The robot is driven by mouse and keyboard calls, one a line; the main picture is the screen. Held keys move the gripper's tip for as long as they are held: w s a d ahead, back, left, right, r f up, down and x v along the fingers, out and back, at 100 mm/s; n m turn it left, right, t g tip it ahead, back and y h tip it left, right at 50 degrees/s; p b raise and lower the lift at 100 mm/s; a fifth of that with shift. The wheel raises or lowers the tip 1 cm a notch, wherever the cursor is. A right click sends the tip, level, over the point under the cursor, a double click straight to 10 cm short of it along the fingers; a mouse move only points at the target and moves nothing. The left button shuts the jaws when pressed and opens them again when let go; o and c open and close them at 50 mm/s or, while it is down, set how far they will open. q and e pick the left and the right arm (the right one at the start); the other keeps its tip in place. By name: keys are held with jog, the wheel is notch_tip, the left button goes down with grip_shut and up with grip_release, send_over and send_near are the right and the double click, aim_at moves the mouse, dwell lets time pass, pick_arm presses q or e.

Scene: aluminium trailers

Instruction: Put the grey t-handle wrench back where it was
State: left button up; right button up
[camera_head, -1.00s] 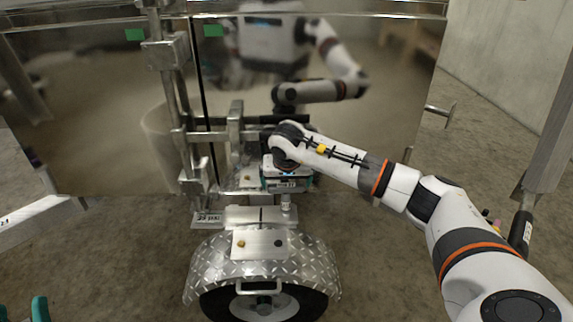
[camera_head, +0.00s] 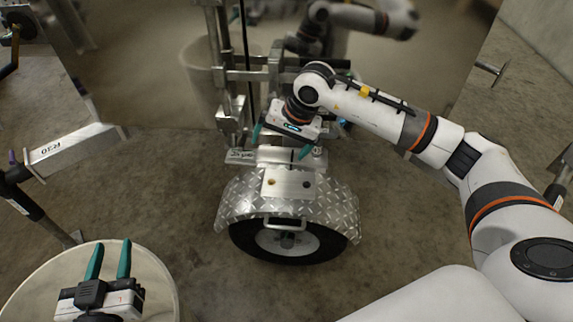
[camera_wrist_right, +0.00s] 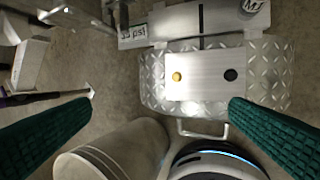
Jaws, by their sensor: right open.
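I cannot pick out the grey t-handle wrench with certainty. A grey T-shaped metal piece (camera_head: 490,67) sticks out beyond the trailer panel's right edge; I cannot tell whether it is the wrench. My right gripper (camera_head: 287,146) is above the plate over the trailer wheel, its teal fingers spread apart. In the right wrist view its fingers (camera_wrist_right: 140,130) are wide apart with nothing between them. My left gripper (camera_head: 110,258) is at the lower left, fingers apart and empty.
The wheel (camera_head: 290,240) has a chequered metal mudguard (camera_head: 235,207) with a flat plate (camera_head: 290,182) on top. Upright metal posts stand behind it. The shiny trailer panel (camera_head: 440,80) mirrors my arm. A pale round drum-like thing (camera_head: 165,290) is below my left gripper.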

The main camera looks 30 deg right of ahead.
jog(key=s+a+m+g+y, duration=0.15)
jog(key=s+a+y, duration=0.25)
jog(key=a, duration=0.4)
jog(key=s+a+m+g+y, duration=0.15)
jog(key=s+a+y, duration=0.25)
jog(key=a, duration=0.5)
jog(key=s+a+r+m+t+y, duration=0.25)
jog(key=r+m+t+y, duration=0.2)
jog(key=r+m, duration=0.4)
jog(key=s+a+r+m+t+y, duration=0.2)
jog(key=s+r+m+t+y, duration=0.3)
jog(key=m, duration=0.7)
jog(key=w+d+m+t+h, duration=0.2)
jog(key=d+m+t+h, duration=0.25)
jog(key=m, duration=0.65)
jog(key=w+d+m+t+h, duration=0.35)
jog(key=m+t+h, duration=0.2)
jog(key=m, duration=0.65)
jog(key=s+d+f+m+g+h, duration=0.1)
jog(key=s+d+f+m+h, duration=0.1)
jog(key=f+m, duration=0.3)
jog(key=s+d+f+m+g+h, duration=0.2)
jog(key=f+m, duration=0.4)
jog(key=m, duration=0.5)
jog(key=shift+d+f+h, duration=0.15)
jog(key=shift+d+h, duration=0.55)
jog(key=shift+h, duration=0.55)
jog(key=shift+s, duration=0.15)
